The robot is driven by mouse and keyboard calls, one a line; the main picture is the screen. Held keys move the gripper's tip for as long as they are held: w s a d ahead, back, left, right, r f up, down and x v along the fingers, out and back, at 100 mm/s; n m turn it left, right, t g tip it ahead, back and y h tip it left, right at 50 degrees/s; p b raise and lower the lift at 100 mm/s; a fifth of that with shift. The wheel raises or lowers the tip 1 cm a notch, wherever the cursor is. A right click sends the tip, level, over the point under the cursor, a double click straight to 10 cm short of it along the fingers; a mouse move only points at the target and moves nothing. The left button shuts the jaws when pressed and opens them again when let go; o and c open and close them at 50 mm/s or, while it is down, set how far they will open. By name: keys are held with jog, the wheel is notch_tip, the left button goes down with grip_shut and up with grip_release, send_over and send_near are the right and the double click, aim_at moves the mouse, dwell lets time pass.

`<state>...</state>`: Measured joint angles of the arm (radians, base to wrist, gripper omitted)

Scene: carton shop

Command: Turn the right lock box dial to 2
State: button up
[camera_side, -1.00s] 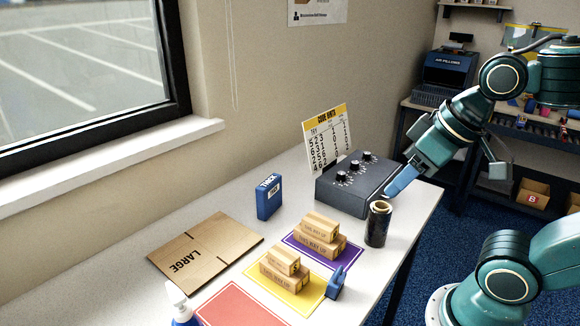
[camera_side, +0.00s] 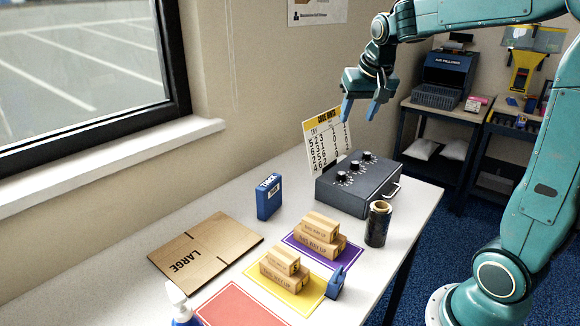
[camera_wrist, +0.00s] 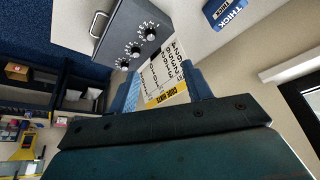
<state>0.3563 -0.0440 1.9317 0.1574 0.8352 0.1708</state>
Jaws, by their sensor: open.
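The lock box (camera_side: 358,187) is a dark grey box with a row of three dials on its top and a handle on its right side. It stands at the back of the white table. The right dial (camera_side: 367,156) is the farthest one in the side view; its setting is too small to read. The box also shows at the upper left of the wrist view (camera_wrist: 115,32). My gripper (camera_side: 358,109) is open and empty, in the air above and behind the box, with its blue fingers pointing down. It touches no dial.
A code hints card (camera_side: 328,140) stands behind the box, below my gripper. A black roll (camera_side: 378,224) stands in front of the box.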

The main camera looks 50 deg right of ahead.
jog(key=w+d+f+m+g, duration=0.1)
jog(key=w+d+f+m, duration=0.25)
jog(key=d, duration=0.65)
jog(key=m+g+h, duration=0.1)
jog(key=m, duration=0.2)
send_near(367, 153)
jog(key=w+v, duration=0.1)
jog(key=v, duration=0.4)
jog(key=shift+s+a+n, duration=0.15)
jog(key=shift+s+n, duration=0.1)
jog(key=shift+s, duration=0.1)
jog(key=x, duration=1.3)
jog(key=shift+s+d+f, duration=0.1)
jog(key=shift+d+f, duration=0.15)
jog(key=shift+f, duration=0.05)
jog(key=c, duration=1)
